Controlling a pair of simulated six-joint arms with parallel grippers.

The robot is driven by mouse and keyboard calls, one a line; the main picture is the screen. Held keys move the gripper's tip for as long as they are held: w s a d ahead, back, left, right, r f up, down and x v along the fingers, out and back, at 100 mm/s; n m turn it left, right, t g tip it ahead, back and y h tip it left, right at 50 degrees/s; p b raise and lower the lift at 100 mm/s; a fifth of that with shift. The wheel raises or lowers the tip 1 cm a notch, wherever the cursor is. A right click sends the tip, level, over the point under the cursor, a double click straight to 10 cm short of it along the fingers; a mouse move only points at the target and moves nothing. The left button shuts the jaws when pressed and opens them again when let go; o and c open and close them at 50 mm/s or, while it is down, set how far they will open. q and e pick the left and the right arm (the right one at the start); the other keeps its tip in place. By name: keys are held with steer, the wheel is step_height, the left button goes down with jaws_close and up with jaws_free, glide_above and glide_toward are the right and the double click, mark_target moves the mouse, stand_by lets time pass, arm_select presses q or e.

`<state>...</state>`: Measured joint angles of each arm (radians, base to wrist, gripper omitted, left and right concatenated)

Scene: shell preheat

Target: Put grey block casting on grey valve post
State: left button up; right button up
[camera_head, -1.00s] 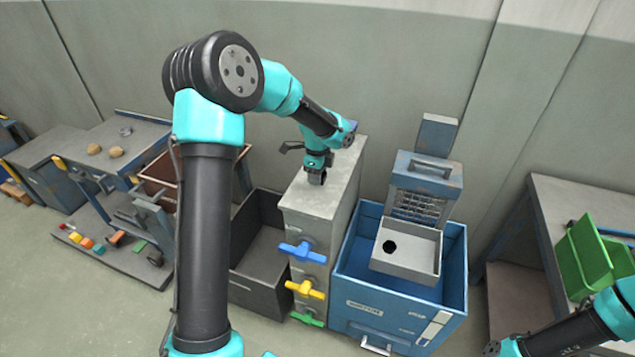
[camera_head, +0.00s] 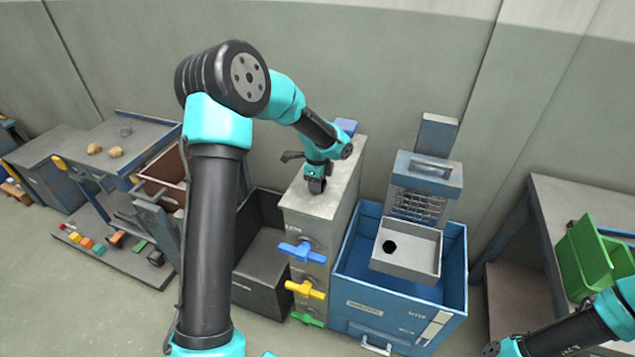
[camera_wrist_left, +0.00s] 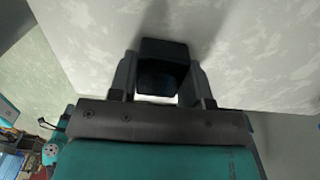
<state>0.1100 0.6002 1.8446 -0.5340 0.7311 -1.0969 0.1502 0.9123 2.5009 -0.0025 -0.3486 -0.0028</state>
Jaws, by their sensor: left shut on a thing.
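The grey valve post (camera_head: 318,200) stands in the middle of the head view, with blue, yellow and green valve handles on its front. My left gripper (camera_head: 316,186) is over its pale top, toward the front end. The left wrist view shows the gripper (camera_wrist_left: 160,85) shut on a dark grey block (camera_wrist_left: 163,65), which I take to be the block casting. The pale post top (camera_wrist_left: 240,50) lies just beyond the block. I cannot tell whether the block touches it. My right gripper (camera_head: 493,348) is at the bottom right, and its jaws are too small to read.
A blue block (camera_head: 346,126) sits at the post's far end. A dark open bin (camera_head: 262,290) stands left of the post. A blue crate (camera_head: 385,315) with a grey tray stands close on the right. A green bin (camera_head: 583,255) is on the right bench.

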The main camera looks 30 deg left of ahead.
arm_select(q)
steer(key=shift+f, duration=0.15)
steer(key=o, duration=1)
step_height(320, 180, up, 12)
steer(key=shift+r, duration=0.2)
steer(key=shift+f, duration=0.1)
stand_by(0.4)
